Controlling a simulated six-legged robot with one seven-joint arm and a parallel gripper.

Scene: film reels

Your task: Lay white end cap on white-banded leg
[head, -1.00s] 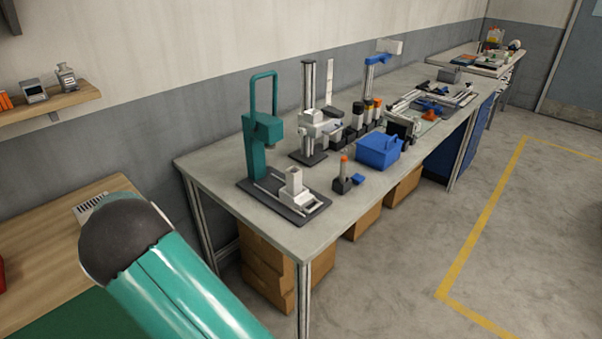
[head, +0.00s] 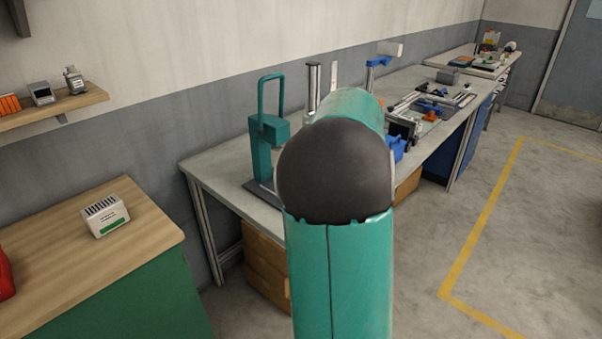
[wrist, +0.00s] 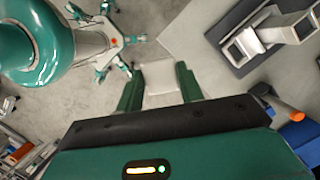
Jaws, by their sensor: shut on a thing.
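My gripper (wrist: 159,84) shows in the wrist view, its two green fingers on either side of a pale, whitish flat piece. It is shut on this piece, which I take for the white end cap (wrist: 158,73). The held piece is above the floor, beside the edge of the grey bench. In the head view my teal arm hides the gripper and much of the bench. I cannot make out the white-banded leg in either current view.
The long bench (head: 215,165) carries a teal press (head: 268,125) at its near end. The wrist view shows a pale square-tube fixture (wrist: 268,42) on a dark base, an orange-tipped post (wrist: 284,108) and a blue bin (wrist: 302,136). A wooden-topped cabinet (head: 120,245) stands left.

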